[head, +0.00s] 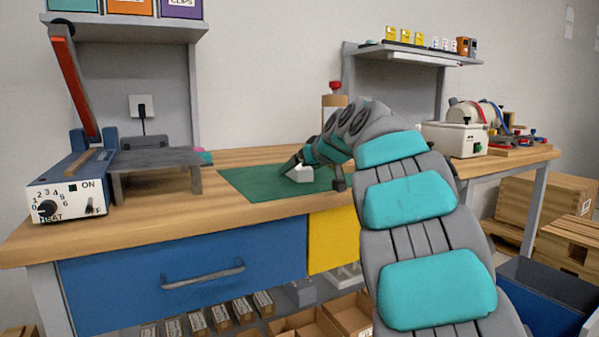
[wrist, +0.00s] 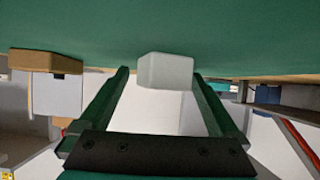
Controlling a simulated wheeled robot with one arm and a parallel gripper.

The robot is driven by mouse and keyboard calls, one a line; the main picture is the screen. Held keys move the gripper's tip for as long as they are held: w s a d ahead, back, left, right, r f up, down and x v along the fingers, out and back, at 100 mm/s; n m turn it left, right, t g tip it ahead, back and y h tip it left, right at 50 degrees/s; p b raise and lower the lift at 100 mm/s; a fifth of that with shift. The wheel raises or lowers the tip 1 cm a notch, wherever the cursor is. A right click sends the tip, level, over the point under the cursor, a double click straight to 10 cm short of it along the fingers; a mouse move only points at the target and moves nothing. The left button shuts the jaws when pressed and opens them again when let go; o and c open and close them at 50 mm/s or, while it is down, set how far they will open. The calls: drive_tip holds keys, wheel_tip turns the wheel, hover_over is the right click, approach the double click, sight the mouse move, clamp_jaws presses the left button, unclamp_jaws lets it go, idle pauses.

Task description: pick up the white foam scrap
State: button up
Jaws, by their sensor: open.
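The white foam scrap (head: 299,173) is a small pale block on the green mat (head: 250,184) on the workbench. In the wrist view the scrap (wrist: 165,70) sits at the upper middle, between and just beyond the fingertips. My gripper (wrist: 160,76) is open, with one finger on each side of the scrap's line. In the head view my gripper (head: 296,165) is low over the mat at the scrap, and my arm covers part of the mat. I cannot tell whether a finger touches the scrap.
A heat sealer (head: 75,185) with a raised red-edged lever stands on the bench's left. A wooden-topped item (head: 335,101) with a red knob stands behind my arm. A white box (head: 455,139) is at the bench's right. The mat's left part is clear.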

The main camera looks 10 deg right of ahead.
drive_tip(key=shift+w+a+f, duration=0.1)
drive_tip(key=shift+w, duration=0.1)
drive_tip(key=c, duration=1.4)
drive_tip(key=shift+r, duration=0.2)
